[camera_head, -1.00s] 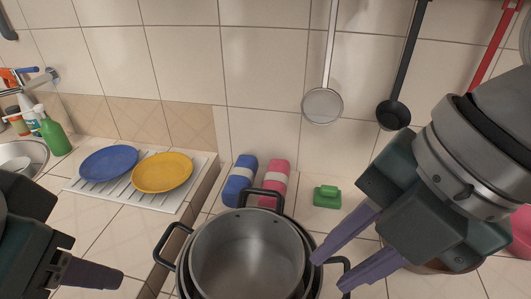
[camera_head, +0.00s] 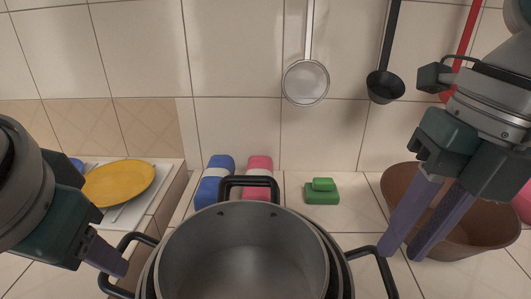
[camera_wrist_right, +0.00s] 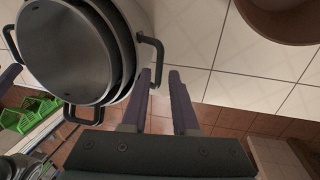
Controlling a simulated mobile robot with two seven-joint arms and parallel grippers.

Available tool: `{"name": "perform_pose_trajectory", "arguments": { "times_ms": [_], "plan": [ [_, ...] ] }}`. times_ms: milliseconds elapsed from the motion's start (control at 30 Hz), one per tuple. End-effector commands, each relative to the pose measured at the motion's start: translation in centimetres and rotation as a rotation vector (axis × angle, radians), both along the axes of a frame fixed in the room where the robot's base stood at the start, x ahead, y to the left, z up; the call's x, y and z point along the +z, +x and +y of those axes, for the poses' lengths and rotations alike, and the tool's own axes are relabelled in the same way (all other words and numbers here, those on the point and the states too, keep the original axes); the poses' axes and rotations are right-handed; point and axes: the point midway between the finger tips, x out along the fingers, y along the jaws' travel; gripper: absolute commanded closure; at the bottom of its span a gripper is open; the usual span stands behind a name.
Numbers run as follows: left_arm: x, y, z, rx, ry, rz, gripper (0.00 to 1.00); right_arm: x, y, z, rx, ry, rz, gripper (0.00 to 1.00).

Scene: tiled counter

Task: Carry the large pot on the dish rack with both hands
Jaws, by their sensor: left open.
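The large pot (camera_head: 345,281) stands on the counter at the bottom middle, with at least one smaller pot nested inside it. Black handles show at its left, back and right. My left gripper (camera_head: 113,262) is open at the left handle; one finger shows clearly, and the handle is not gripped. My right gripper (camera_head: 402,250) is empty, its fingers apart, just right of the right handle. The right wrist view shows its open fingers (camera_wrist_right: 165,78) beside a pot handle (camera_wrist_right: 152,58). The white dish rack (camera_head: 128,212) lies at the left, partly hidden by my left arm.
A yellow plate (camera_head: 118,183) sits on the rack; a blue plate is mostly hidden. A brown bowl (camera_head: 400,190) stands behind my right gripper. A strainer (camera_head: 306,83) and ladle (camera_head: 386,88) hang above.

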Motion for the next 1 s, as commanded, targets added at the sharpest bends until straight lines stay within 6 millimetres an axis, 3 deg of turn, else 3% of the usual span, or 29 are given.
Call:
{"name": "perform_pose_trajectory", "arguments": {
  "times_ms": [300, 500, 900, 1000],
  "plan": [
    [-5.1, 2.0, 1.0, 0.002, 0.001, 0.007, 0.52, -5.5, -0.1, 1.1, 0.0, -0.002, 0.003, 0.72],
    [-7.2, 3.0, 1.4, 0.001, 0.001, 0.004, 0.52, -7.7, 0.0, 1.6, 0.0, -0.001, 0.002, 0.72],
    [-7.8, 3.3, 1.5, 0.001, -0.001, 0.001, 0.52, -8.5, 0.0, 1.7, 0.0, -0.001, 0.0, 0.72],
    [-7.8, 3.3, 1.5, 0.001, -0.001, 0.002, 0.61, -8.5, 0.0, 1.7, 0.0, -0.001, 0.0, 0.81]
  ]
}}
